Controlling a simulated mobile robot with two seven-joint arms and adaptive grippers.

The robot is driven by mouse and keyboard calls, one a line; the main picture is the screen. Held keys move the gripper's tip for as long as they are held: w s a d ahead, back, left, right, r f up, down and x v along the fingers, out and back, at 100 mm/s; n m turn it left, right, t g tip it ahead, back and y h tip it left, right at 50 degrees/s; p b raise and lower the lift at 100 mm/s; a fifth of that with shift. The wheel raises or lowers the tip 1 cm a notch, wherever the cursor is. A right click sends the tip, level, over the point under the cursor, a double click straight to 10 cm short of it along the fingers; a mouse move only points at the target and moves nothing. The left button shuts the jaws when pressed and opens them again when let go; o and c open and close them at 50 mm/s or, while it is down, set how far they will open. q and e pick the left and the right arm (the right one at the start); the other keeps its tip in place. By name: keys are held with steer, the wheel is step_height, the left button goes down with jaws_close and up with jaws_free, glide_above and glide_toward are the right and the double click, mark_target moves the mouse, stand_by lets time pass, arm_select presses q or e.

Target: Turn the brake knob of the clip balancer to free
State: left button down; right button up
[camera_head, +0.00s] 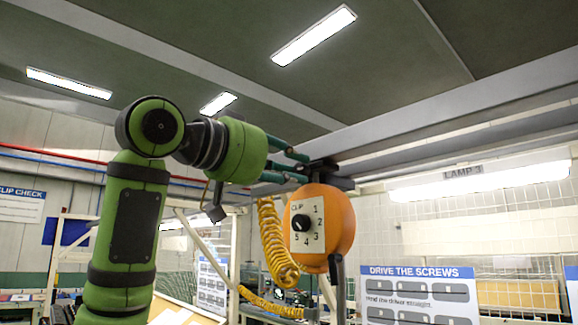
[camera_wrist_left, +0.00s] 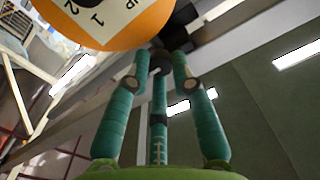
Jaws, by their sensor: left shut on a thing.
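The orange clip balancer (camera_head: 340,215) hangs from a dark bracket under the overhead beam. Its front has a white plate marked CLIP with numbers 1 to 5 around a black dial (camera_head: 300,222). My left gripper (camera_head: 306,168) reaches in from the left to the balancer's top. Its teal fingers (camera_wrist_left: 160,68) close on a small dark part there, which seems to be the brake knob; the fingers mostly hide it, and its setting cannot be read. My right gripper is not in view.
A coiled yellow hose (camera_head: 272,240) hangs just left of the balancer, below my left gripper. The grey beam (camera_head: 450,115) runs overhead close to the bracket. A lit lamp (camera_head: 480,182) and a "DRIVE THE SCREWS" board (camera_head: 418,272) are at the right.

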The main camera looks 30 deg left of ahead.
arm_select(q)
steer(key=shift+s+r+n, duration=0.1)
steer(key=shift+r+n, duration=0.05)
steer(key=shift+n, duration=0.45)
steer(key=shift+n+b, duration=0.5)
steer(key=shift+n, duration=0.6)
steer(key=n+b, duration=0.1)
steer(key=n, duration=0.4)
steer(key=shift+a+b, duration=0.1)
steer(key=shift+b, duration=0.2)
steer(key=n+b, duration=0.1)
steer(key=n, duration=0.3)
steer(key=shift+n, duration=0.4)
steer(key=shift+n+b, duration=0.6)
steer(key=shift+n, duration=1.5)
